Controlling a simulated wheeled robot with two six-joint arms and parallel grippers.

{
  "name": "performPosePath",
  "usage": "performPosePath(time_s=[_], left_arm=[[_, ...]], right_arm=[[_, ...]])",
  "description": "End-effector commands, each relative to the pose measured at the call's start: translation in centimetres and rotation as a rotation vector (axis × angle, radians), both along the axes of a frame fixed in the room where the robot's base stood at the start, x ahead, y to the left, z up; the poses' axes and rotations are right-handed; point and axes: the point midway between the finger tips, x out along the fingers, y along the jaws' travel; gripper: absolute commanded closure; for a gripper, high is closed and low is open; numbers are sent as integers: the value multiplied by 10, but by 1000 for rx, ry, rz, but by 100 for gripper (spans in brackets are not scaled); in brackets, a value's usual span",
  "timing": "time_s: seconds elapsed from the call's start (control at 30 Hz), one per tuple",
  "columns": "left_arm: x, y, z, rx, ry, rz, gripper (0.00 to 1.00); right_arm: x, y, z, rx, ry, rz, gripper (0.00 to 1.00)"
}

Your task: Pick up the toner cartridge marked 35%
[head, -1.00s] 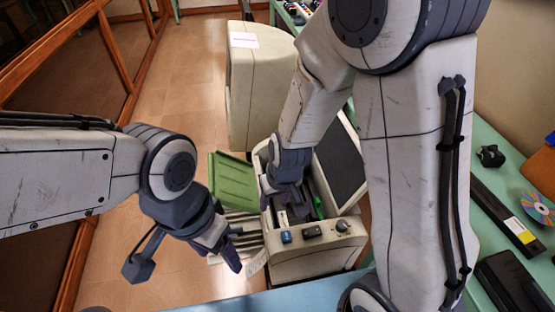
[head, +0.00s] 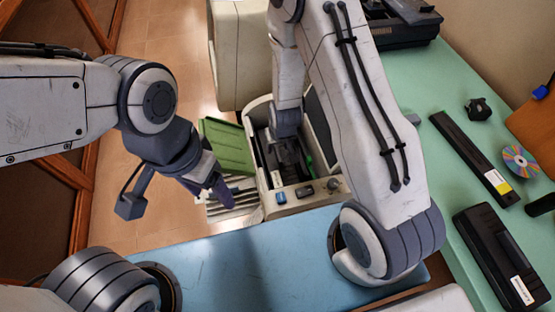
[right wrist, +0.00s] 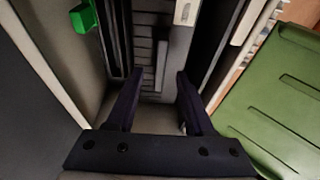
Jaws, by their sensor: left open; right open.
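No 35% mark is legible in any view. A long black cartridge-like bar (head: 472,158) with a yellow-and-white label lies on the green table at the right. A larger black cartridge-like unit (head: 500,262) with a white label lies nearer. My right gripper (head: 290,162) is down in the open beige machine (head: 258,130). In the right wrist view its two fingers (right wrist: 160,100) are apart, over dark ribbed parts inside the machine, with nothing seen between them. My left gripper (head: 215,188) is open and empty, left of the machine, near its green flap (head: 229,146).
The green table (head: 436,92) also holds a small black part (head: 478,109), a disc (head: 520,161) and a black device (head: 402,25) at the back. A blue surface (head: 240,262) lies in front of the machine. A green tab (right wrist: 83,17) shows inside the machine.

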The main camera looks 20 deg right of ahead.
Motion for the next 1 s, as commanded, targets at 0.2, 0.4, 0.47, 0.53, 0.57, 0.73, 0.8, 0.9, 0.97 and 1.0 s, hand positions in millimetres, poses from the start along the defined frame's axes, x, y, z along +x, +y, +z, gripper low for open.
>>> performPosePath(time_s=[0.2, 0.4, 0.47, 0.53, 0.57, 0.73, 0.8, 0.9, 0.97, 1.0], left_arm=[[0, 0, 4, 0, 0, 0, 30], [0, 0, 3, 0, 0, 0, 30], [0, 0, 3, 0, 0, 0, 30], [0, 0, 3, 0, 0, 0, 30], [0, 0, 3, 0, 0, 0, 30], [0, 0, 2, 0, 0, 0, 30], [0, 0, 1, 0, 0, 0, 30], [0, 0, 0, 0, 0, 0, 30], [0, 0, -1, 0, 0, 0, 30], [0, 0, -1, 0, 0, 0, 30]], right_arm=[[6, -1, -23, 0, 1, -2, 48], [7, 0, -26, 1, -1, -2, 48], [7, 0, -26, 1, -1, -2, 48], [7, 0, -26, 1, -1, -2, 48], [7, 0, -26, 1, -1, -2, 48], [7, 0, -28, 1, 0, -2, 48], [7, 0, -29, 0, 0, -1, 48], [7, 0, -30, 0, 0, -1, 48], [7, 0, -31, 0, 0, -1, 48], [7, 0, -31, 0, 0, -1, 48]])
